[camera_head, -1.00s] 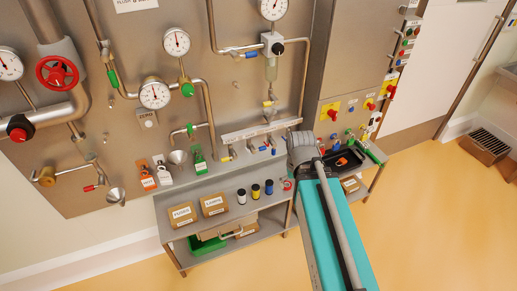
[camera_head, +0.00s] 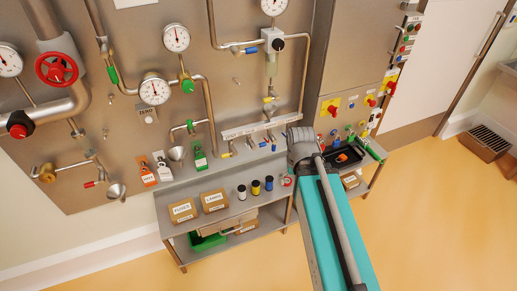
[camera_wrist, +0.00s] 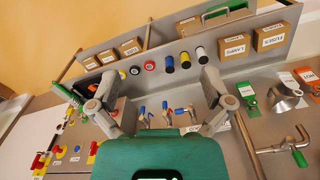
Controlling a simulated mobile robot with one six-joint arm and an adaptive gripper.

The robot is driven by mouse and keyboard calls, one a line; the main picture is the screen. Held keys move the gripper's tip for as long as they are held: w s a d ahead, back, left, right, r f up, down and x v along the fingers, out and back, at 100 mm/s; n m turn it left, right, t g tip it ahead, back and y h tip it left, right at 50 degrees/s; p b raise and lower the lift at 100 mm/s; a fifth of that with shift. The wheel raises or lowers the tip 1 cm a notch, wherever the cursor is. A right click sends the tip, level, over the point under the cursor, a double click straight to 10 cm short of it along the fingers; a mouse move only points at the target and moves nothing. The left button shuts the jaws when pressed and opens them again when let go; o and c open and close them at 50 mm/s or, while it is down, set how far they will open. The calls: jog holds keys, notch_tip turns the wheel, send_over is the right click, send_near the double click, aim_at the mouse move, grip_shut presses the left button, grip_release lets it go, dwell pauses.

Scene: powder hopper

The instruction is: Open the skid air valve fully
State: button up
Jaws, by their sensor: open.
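No label that I can read names the skid air valve, so I cannot tell which valve it is. A row of small valves with blue levers (camera_wrist: 143,113) lies ahead of my gripper (camera_wrist: 158,78) in the wrist view. The same row, with blue levers (camera_head: 263,144) and a yellow lever (camera_head: 228,154), sits under a white label strip in the head view. My gripper is open, its two grey fingers apart with nothing between them. In the head view my own arm hides the fingers. Another blue-levered valve (camera_head: 252,50) is on a pipe higher up.
A steel shelf (camera_head: 228,211) below the panel bears labelled boxes (camera_head: 183,210) and small jars (camera_head: 255,187). Red and yellow switches (camera_head: 333,109) are on the cabinet at right. A red handwheel (camera_head: 56,69) is far left.

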jog(key=shift+w+f, duration=0.15)
jog(key=shift+f, duration=0.1)
jog(key=c, duration=0.3)
jog(key=m+t+y+b, duration=1)
jog(key=m+t+b, duration=0.15)
jog(key=b, duration=2.55)
send_near(265, 145)
jog(key=f+v, duration=0.1)
jog(key=v, duration=0.1)
jog(key=shift+c, duration=0.2)
jog(key=shift+s+d+r+n+p, duration=0.2)
jog(key=shift+s+r+n+p, duration=0.1)
jog(key=shift+n, duration=0.05)
jog(key=b+x, duration=0.1)
jog(key=x, duration=0.6)
jog(key=b+x, duration=0.1)
jog(key=x, duration=0.6)
jog(key=shift+r+b, duration=0.25)
jog(key=shift+b, duration=0.15)
grip_shut()
